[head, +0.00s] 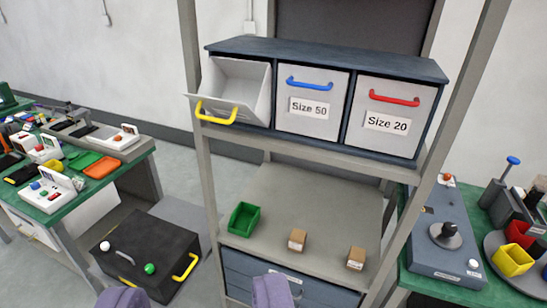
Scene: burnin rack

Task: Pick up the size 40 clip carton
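Two small brown cartons sit on the middle shelf of the rack: a left carton (297,240) and a right carton (356,258). Each has a small pale label on its front, too small to read, so I cannot tell which is size 40. My gripper (197,294) shows at the bottom edge as two purple fingers set wide apart. It is open, with nothing visible between them, in front of the rack and to the left of the cartons.
A green bin (244,219) stands left of the cartons on the shelf (310,205). Above are a tipped-open yellow-handled drawer (240,85), a Size 50 drawer (311,110) and a Size 20 drawer (382,124). Rack posts flank the shelf. A black box (150,245) stands lower left.

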